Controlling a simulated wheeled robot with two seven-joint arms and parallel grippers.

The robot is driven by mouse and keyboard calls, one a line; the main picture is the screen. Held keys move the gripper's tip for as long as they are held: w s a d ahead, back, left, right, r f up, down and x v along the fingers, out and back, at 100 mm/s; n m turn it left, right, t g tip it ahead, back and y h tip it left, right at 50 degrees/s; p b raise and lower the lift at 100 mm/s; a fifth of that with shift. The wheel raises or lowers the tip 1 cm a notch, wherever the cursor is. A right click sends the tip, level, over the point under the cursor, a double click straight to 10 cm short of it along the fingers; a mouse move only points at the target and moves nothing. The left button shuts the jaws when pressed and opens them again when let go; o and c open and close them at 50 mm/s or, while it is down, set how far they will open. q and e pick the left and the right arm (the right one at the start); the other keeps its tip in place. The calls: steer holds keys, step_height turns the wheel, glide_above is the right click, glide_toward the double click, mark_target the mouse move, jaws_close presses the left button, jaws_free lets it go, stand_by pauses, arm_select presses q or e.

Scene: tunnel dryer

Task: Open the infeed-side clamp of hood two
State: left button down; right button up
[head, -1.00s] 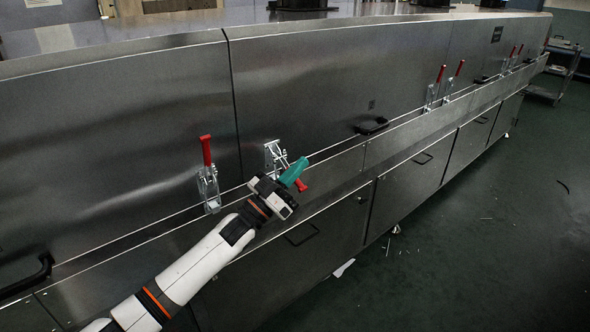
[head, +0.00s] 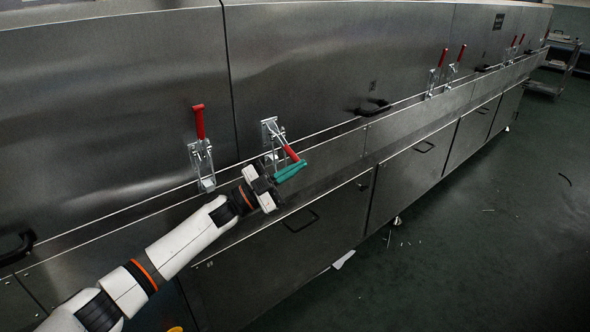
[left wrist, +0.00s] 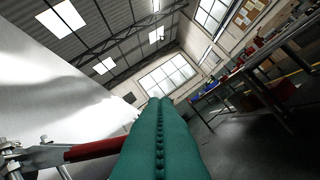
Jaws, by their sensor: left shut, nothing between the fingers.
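A toggle clamp (head: 271,134) with a red handle (head: 291,153) is mounted by the vertical seam between two hood panels. Its handle leans out and down to the right. My left gripper (head: 290,172), with green fingers, is shut and empty just below that handle's end. In the left wrist view the red handle (left wrist: 95,148) lies left of the closed green fingers (left wrist: 160,145); whether they touch is unclear. A second clamp (head: 201,160), left of the seam, has its red handle upright. Which hood is number two is not readable. My right gripper is out of view.
A long steel dryer front (head: 330,60) runs away to the right, with a ledge and lower doors. More red-handled clamps (head: 437,75) stand upright farther along. Black hood handles (head: 373,107) stick out. Dark floor at the right is open.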

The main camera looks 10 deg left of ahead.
arm_select(q)
steer(key=shift+f, duration=0.15)
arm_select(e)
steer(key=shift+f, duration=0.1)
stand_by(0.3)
